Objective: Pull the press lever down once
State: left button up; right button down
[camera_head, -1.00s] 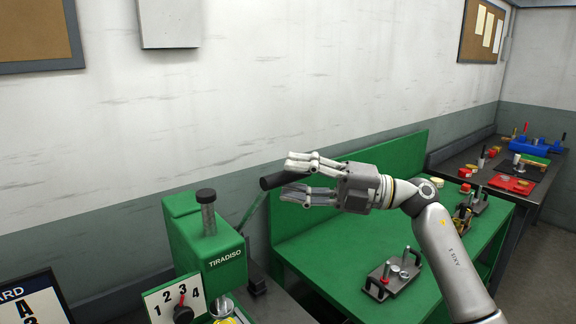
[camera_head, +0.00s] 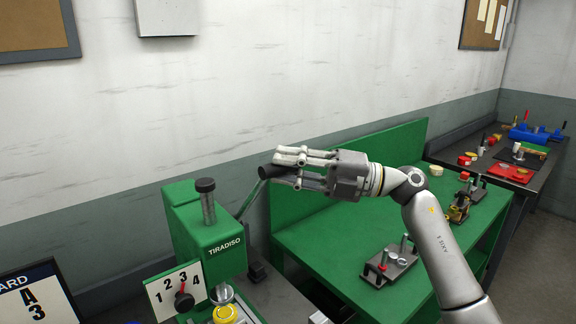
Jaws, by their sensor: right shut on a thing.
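The green press (camera_head: 205,235) marked TIRADISO stands at the lower left, with a dark knob and a 1-to-4 number plate (camera_head: 176,290) on its front. Its lever (camera_head: 250,197) is a thin green rod that rises to the right and ends in a black handle (camera_head: 268,172). My right gripper (camera_head: 285,167) comes from the right and is shut on the black handle, with one finger above it and one below. The part of the handle between the fingers is partly hidden. My left gripper is not in view.
A yellow round piece (camera_head: 226,313) sits under the press head. A green bench (camera_head: 345,235) to the right carries a grey plate fixture (camera_head: 391,264) with posts. A dark table (camera_head: 545,170) with a red tray (camera_head: 511,173) and blue items stands at the far right.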

jog(key=shift+s+d+f+b, duration=0.1)
jog(key=shift+s+f+b, duration=0.1)
jog(key=shift+f+b, duration=0.5)
jog(key=s+d+f+n+g+y+b, duration=0.1)
jog(key=s+d+f+n+y+b, duration=0.1)
jog(key=f+b, duration=0.3)
jog(key=s+d+f+n+g+y+b, duration=0.1)
jog(key=s+f+n+b, duration=0.3)
jog(key=b, duration=1)
jog(key=shift+s+d+f+y, duration=0.4)
jog(key=shift+d+f+y, duration=0.25)
jog(key=shift+f, duration=0.6)
jog(key=c, duration=1.6)
grip_release()
jog(key=o, duration=0.3)
jog(key=shift+a, duration=0.15)
jog(key=shift+o, duration=0.2)
